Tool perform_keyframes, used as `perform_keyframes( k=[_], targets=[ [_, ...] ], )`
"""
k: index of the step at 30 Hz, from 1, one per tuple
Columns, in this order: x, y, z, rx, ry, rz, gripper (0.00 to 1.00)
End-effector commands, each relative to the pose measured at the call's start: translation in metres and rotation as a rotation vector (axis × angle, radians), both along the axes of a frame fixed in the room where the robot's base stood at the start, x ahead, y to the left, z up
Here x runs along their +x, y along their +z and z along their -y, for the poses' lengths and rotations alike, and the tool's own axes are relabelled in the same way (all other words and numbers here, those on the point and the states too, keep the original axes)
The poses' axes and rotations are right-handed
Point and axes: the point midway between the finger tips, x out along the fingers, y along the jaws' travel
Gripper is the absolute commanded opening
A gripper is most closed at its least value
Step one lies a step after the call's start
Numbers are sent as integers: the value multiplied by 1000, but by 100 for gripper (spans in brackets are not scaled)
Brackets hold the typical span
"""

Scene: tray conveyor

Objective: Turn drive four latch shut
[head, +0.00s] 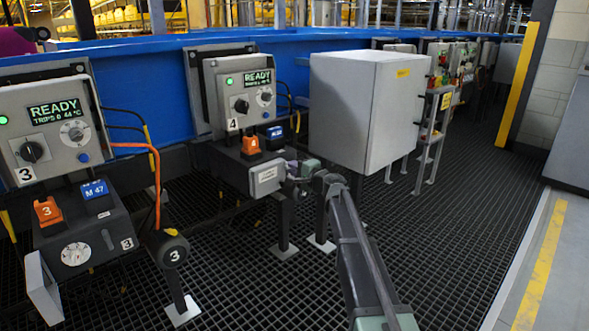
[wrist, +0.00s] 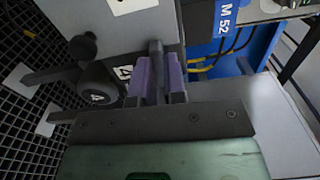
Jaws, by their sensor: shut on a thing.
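The drive four box (head: 235,168) stands under its control panel (head: 238,95), with an orange switch marked 4 (head: 250,144) and a blue tag (head: 275,134) on top. A pale labelled cover (head: 266,177) lies flat against its front. My gripper (head: 304,172) is at the right side of this box. In the wrist view my gripper's purple fingers (wrist: 158,78) are closed around a narrow grey upright piece that looks like the latch (wrist: 156,52). The latch is mostly hidden by the gripper in the head view.
Drive three (head: 75,230) stands at the left, with a plate (head: 42,288) sticking out in front. A large grey cabinet (head: 355,105) stands just right of drive four. A dark round part marked 4 (wrist: 98,93) is close to the fingers. The grating floor (head: 440,240) is clear in front.

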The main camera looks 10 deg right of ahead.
Motion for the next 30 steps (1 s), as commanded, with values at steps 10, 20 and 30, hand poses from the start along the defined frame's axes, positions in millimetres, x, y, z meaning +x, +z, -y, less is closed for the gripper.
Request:
perform_keyframes(
  k=[10,20,30],
  targets=[
    [-1,0,0,-52,0,31,0],
    [-1,0,0,-53,1,32,13],
    [0,0,0,-51,0,32,37]
  ],
)
